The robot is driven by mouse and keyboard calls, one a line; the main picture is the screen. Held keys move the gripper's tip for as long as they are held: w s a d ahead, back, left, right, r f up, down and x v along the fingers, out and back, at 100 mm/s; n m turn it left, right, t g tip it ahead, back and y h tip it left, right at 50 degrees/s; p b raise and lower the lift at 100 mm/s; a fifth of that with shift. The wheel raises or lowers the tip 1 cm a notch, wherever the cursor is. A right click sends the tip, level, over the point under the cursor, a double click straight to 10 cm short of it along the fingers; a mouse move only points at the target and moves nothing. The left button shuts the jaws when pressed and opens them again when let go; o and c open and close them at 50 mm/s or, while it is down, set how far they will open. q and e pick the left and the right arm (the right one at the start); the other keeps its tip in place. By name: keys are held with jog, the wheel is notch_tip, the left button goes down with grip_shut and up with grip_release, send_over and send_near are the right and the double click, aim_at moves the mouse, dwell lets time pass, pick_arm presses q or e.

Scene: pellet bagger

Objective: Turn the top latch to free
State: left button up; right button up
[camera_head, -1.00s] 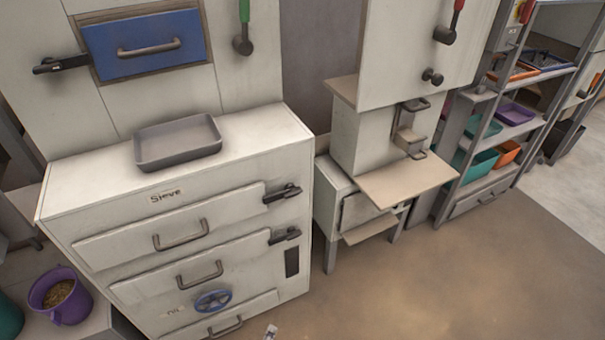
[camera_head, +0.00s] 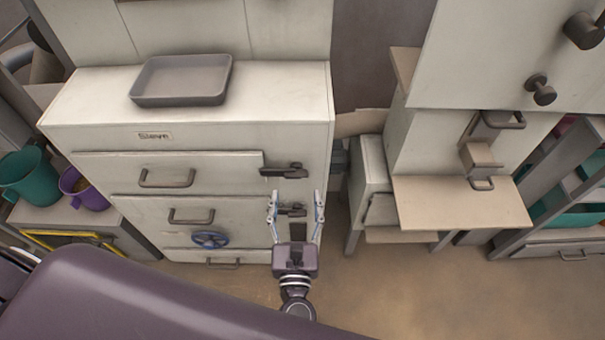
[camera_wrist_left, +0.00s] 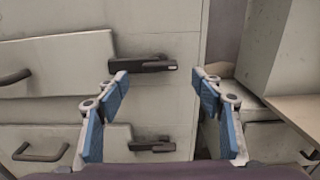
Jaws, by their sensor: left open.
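The top latch (camera_head: 284,171) is a dark bar lying level at the right end of the upper drawer front (camera_head: 205,166) of the sieve cabinet. In the left wrist view the top latch (camera_wrist_left: 143,65) lies ahead, a little left of the middle. A second, lower latch (camera_head: 291,209) shows between my fingers in the head view and low in the left wrist view (camera_wrist_left: 152,146). My left gripper (camera_head: 297,196) is open and empty, in front of the cabinet and below the top latch, apart from it. My right gripper is not in view.
A grey tray (camera_head: 181,80) sits on the cabinet top. A blue handwheel (camera_head: 210,239) is on the lower front. To the right stands a machine with a beige shelf (camera_head: 462,203). Teal (camera_head: 24,176) and purple (camera_head: 84,188) buckets stand at left.

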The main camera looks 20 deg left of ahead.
aim_at(296, 178)
pick_arm(q)
jog(key=p+x, duration=0.1)
jog(key=x, duration=0.4)
jog(key=shift+w+r, duration=0.1)
jog(key=shift+w, duration=0.05)
jog(key=shift+w+a, duration=0.1)
jog(key=shift+w, duration=0.15)
jog(key=shift+w+a, duration=0.1)
jog(key=c, duration=1.2)
jog(key=shift+o, duration=0.2)
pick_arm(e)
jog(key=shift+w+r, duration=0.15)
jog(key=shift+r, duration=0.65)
